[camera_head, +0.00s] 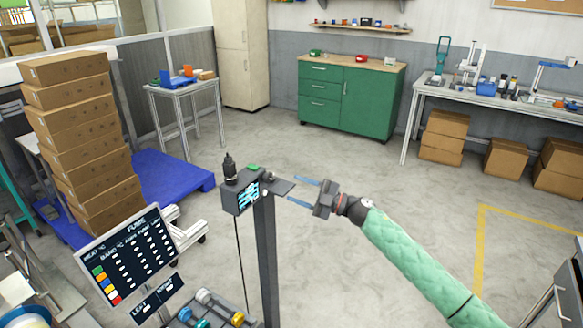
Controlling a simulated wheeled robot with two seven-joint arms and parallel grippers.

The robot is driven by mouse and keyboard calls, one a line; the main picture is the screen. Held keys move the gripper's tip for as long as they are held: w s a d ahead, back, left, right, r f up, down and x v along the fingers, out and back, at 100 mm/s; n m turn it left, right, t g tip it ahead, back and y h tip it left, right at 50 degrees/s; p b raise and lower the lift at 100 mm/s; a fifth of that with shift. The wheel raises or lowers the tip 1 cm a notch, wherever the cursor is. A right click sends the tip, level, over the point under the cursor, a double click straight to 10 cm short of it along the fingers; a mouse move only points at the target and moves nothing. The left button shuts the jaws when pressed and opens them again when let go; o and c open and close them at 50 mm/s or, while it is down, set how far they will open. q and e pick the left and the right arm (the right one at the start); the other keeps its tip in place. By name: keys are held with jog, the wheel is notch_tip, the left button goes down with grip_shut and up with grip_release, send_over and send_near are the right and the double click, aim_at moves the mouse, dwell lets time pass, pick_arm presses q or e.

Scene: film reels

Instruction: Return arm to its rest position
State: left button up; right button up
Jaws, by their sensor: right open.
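My right gripper (304,193) is in the middle of the head view, on the end of my arm in a green quilted sleeve that comes in from the lower right. Its two blue fingers point left and stand apart with nothing between them. The fingertips are close to a dark flat plate on a dark post (267,260). A small box with a lit display (247,195) is mounted at the post's top. My left gripper is not in the view.
A tilted panel (130,255) and a tray of colored reels (205,312) are at the lower left. Stacked cardboard boxes (80,130) stand on a blue pallet (170,178). A green cabinet (345,100) and a workbench (500,97) line the back. The floor between is clear.

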jog(key=w+d+r+m+t+h, duration=0.2)
jog(key=w+d+m+t+h, duration=1.05)
jog(key=h, duration=0.25)
jog(key=s+d+f+m+g+h, duration=0.2)
jog(key=s+f+m+g+h, duration=0.15)
jog(key=f, duration=0.55)
jog(key=s+d+f+m+g+h, duration=0.2)
jog(key=s+f+m+h, duration=0.15)
jog(key=f, duration=0.55)
jog(key=s+a+f+m+g+y, duration=0.15)
jog(key=s+f+g, duration=0.25)
jog(key=s+f, duration=0.8)
jog(key=s+a+f+m+g+y, duration=0.1)
jog(key=s+a+f+g, duration=0.2)
jog(key=s+f, duration=0.95)
jog(key=s+a+f+g, duration=0.1)
jog(key=s+f, duration=0.4)
jog(key=s, duration=0.5)
jog(key=s+a+f+g, duration=0.1)
jog(key=s+f+g, duration=0.1)
jog(key=s+f, duration=0.4)
jog(key=s+a+f+m+g, duration=0.1)
jog(key=s+f, duration=0.4)
jog(key=s, duration=1)
jog(key=shift+s+a+f+g, duration=0.3)
jog(key=shift+s+a+g, duration=0.1)
jog(key=shift+a+g, duration=0.1)
jog(key=shift+w+y, duration=0.1)
jog(key=shift+y, duration=0.15)
